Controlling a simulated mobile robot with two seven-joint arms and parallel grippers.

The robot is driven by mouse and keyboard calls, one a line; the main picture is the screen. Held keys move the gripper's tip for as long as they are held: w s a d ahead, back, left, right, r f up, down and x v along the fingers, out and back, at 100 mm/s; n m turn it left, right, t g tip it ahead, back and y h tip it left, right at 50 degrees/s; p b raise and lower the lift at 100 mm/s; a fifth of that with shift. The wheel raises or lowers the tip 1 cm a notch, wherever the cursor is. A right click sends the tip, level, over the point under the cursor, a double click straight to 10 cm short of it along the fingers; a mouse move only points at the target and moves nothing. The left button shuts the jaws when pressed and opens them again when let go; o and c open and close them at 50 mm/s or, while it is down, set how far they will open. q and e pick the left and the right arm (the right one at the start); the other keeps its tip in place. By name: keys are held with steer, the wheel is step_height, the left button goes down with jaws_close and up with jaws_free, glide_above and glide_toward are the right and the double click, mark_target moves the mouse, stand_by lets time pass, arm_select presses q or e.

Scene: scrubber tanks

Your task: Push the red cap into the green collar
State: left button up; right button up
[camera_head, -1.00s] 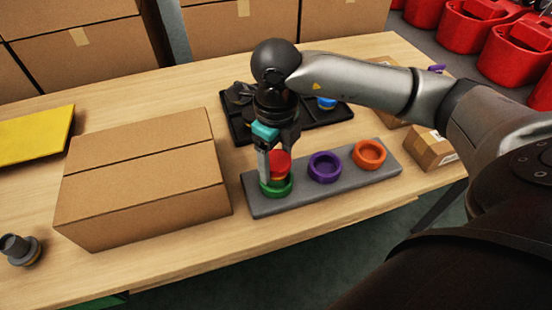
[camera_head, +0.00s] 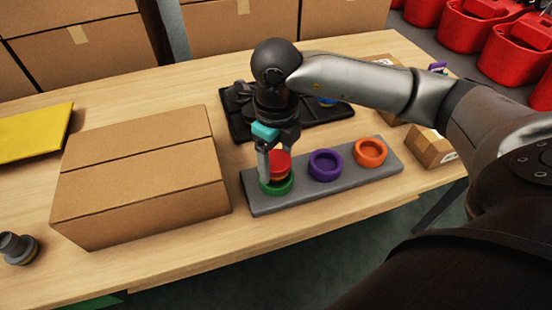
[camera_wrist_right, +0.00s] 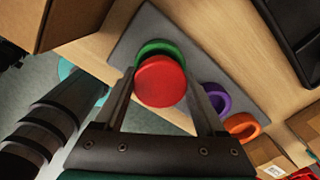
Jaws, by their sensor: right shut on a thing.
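The red cap (camera_head: 280,161) is between the fingers of my right gripper (camera_head: 277,170), which is shut on it. An orange band shows under its red top. The cap is upright, at the green collar (camera_head: 277,188), the left one of three collars on a grey base (camera_head: 318,190). In the right wrist view the red cap (camera_wrist_right: 160,81) covers most of the green collar (camera_wrist_right: 160,47), whose far rim shows past it. How deep the cap sits in the collar is hidden. My left gripper is not in view.
A purple collar (camera_head: 325,165) and an orange collar (camera_head: 370,152) share the base. A large cardboard box (camera_head: 140,180) stands close on the left. A black tray (camera_head: 235,105) lies behind the arm. Small boxes (camera_head: 430,147) stand to the right.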

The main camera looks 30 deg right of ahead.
steer(key=shift+f, duration=0.3)
stand_by(0.4)
steer(key=shift+f+b, duration=0.35)
steer(key=shift+b, duration=0.1)
steer(key=shift+f, duration=0.2)
